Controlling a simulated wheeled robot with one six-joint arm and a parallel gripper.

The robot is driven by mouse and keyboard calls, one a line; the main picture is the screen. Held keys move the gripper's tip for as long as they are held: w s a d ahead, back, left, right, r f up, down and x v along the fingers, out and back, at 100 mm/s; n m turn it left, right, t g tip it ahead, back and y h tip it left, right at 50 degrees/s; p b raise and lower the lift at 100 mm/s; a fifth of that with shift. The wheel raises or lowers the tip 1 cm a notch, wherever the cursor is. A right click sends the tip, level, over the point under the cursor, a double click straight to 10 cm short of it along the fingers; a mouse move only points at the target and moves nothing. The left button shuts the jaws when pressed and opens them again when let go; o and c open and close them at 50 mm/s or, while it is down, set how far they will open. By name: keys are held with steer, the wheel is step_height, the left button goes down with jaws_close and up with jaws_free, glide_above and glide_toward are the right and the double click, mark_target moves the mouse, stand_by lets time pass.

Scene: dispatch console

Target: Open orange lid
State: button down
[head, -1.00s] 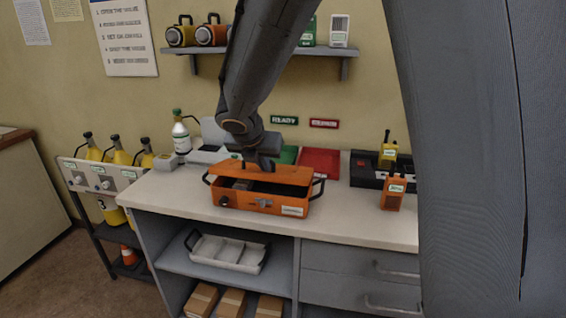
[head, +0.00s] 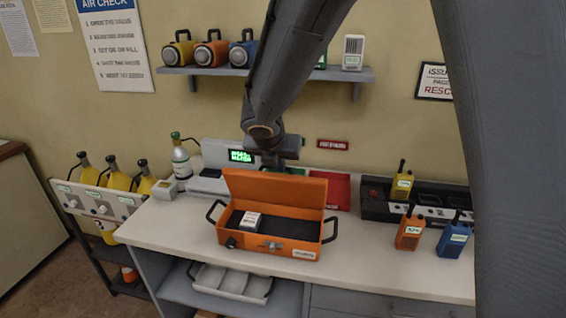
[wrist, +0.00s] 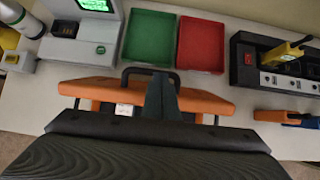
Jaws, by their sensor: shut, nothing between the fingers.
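The orange case (head: 268,232) sits on the white counter with its orange lid (head: 276,188) standing up at the back, open. A small white-labelled item (head: 250,221) lies inside on the dark lining. My gripper (head: 275,160) is behind and above the raised lid, and its fingertips are hidden by the lid in the head view. In the wrist view the shut gripper (wrist: 163,92) points down over the lid's edge (wrist: 205,102), near a dark handle (wrist: 150,72). I cannot tell whether it touches the lid.
A green tray (wrist: 150,38) and a red tray (wrist: 202,44) lie behind the case. A dark charger dock (head: 432,213), an orange radio (head: 410,232) and a blue radio (head: 454,240) stand to the right. A shelf (head: 262,71) hangs above.

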steer(key=shift+w+d+p, duration=0.35)
steer(key=shift+w+d, duration=0.25)
steer(key=shift+w, duration=0.1)
steer(key=shift+w+d+f+g+y+p, duration=0.1)
steer(key=shift+w+d+g+y+p, duration=0.1)
steer(key=shift+w+g+p, duration=0.3)
steer(key=shift+w+d+f+g+y+p, duration=0.1)
steer(key=shift+w+d+g+p, duration=0.15)
steer(key=shift+w+g, duration=0.35)
steer(key=shift+w+d+f+g+y+p, duration=0.1)
steer(key=shift+w+d+g+p, duration=0.05)
steer(key=shift+w+g+p, duration=0.4)
steer(key=shift+w, duration=0.15)
